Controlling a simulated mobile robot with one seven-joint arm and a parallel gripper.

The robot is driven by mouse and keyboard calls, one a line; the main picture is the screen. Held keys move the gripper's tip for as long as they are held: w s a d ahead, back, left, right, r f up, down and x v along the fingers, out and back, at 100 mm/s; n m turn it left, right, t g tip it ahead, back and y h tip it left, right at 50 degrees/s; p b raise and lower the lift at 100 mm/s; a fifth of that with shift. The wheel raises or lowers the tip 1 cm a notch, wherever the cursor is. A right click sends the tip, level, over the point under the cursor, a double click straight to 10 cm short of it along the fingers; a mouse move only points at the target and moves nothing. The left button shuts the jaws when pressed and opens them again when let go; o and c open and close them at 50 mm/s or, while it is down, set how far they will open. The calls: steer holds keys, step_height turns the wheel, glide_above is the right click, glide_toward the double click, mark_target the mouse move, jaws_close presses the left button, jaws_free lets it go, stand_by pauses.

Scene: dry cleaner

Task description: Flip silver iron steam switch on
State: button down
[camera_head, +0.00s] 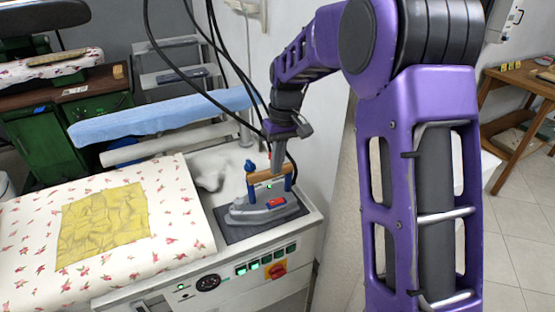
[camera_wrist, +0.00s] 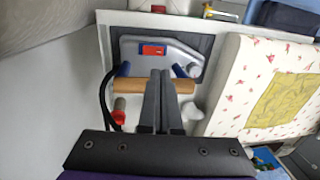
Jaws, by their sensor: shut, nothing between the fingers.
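The silver iron (camera_head: 250,211) rests on a dark pad (camera_head: 232,232) on the right end of the pressing table. It has blue posts, a wooden handle (camera_head: 262,175) and a red switch (camera_head: 275,202) on its upper side. In the wrist view, the iron (camera_wrist: 180,58) lies ahead of my fingers, with the red switch (camera_wrist: 153,49) near its middle and the handle (camera_wrist: 135,86) passing under the fingers. My gripper (camera_head: 276,170) is shut and empty, pointing down at the handle; its fingertips (camera_wrist: 160,73) appear just short of the switch. I cannot tell whether they touch anything.
A floral padded board (camera_head: 190,235) with a yellow cloth (camera_head: 105,225) lies left of the iron. A black cable runs beside the iron. The table front has a control panel with green-lit buttons (camera_head: 266,258) and a red knob (camera_head: 276,271).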

mark_target(273, 202)
steer(key=f, duration=0.6)
steer(key=a+f, duration=0.1)
steer(key=f, duration=0.2)
steer(key=shift+s+f, duration=0.2)
steer(key=shift+f, duration=0.05)
steer(key=shift+s+a+f+b, duration=0.15)
steer(key=shift+f+b, duration=0.15)
steer(key=shift+b, duration=0.05)
